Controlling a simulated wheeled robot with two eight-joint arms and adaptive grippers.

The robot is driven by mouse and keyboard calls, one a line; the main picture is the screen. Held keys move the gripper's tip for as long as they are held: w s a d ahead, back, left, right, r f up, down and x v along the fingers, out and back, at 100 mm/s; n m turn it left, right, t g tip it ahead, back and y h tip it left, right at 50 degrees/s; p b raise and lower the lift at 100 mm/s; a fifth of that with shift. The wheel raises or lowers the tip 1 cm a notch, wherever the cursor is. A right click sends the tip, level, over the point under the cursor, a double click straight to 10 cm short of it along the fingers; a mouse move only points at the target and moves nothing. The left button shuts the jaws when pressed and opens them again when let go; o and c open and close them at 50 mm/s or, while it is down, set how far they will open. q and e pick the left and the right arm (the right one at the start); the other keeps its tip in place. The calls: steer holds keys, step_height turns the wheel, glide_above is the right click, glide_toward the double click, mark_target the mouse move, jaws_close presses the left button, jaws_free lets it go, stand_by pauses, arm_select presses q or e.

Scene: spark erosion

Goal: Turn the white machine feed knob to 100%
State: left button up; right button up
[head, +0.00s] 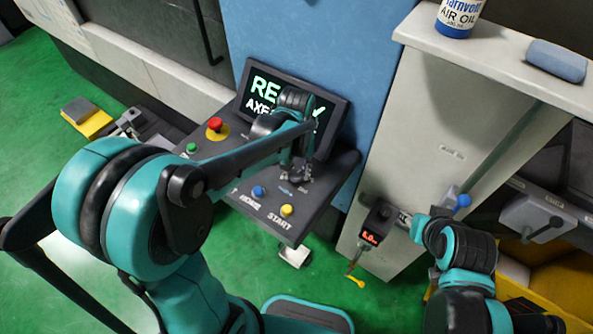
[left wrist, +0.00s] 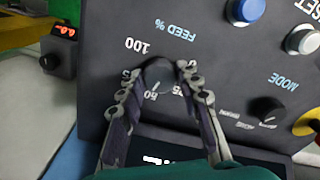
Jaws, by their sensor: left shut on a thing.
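The feed knob (left wrist: 158,74) is a dark round knob on the control panel (left wrist: 105,60), beneath the FEED % label in the upside-down left wrist view. My left gripper (left wrist: 160,76) is shut on it, with one finger on each side. A 100 mark (left wrist: 137,45) is visible beside the knob; the fingers partly cover other scale marks. The knob's exact setting is hard to read. In the head view my left gripper (head: 297,172) reaches down to the panel (head: 262,205) and hides the knob. My right gripper (head: 409,222) is beside a small display box; its jaws are unclear.
The panel has a red stop button (head: 215,124), a green button (head: 191,148), a blue button (head: 258,191) and a yellow button (head: 287,210). A screen (head: 262,92) stands behind. The box with red digits (head: 377,222) is right of the panel. An oil bottle (head: 457,18) stands on the cabinet.

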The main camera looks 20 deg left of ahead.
arm_select(q)
steer(key=m, duration=0.5)
steer(key=shift+w+m, duration=0.1)
steer(key=shift+m, duration=0.2)
steer(key=m, duration=0.5)
steer(key=shift+b, duration=0.4)
steer(key=m, duration=0.5)
steer(key=shift+m, duration=0.4)
steer(key=m, duration=0.4)
steer(key=shift+m, duration=0.4)
steer(key=o, duration=1.2)
steer(key=shift+c, duration=0.2)
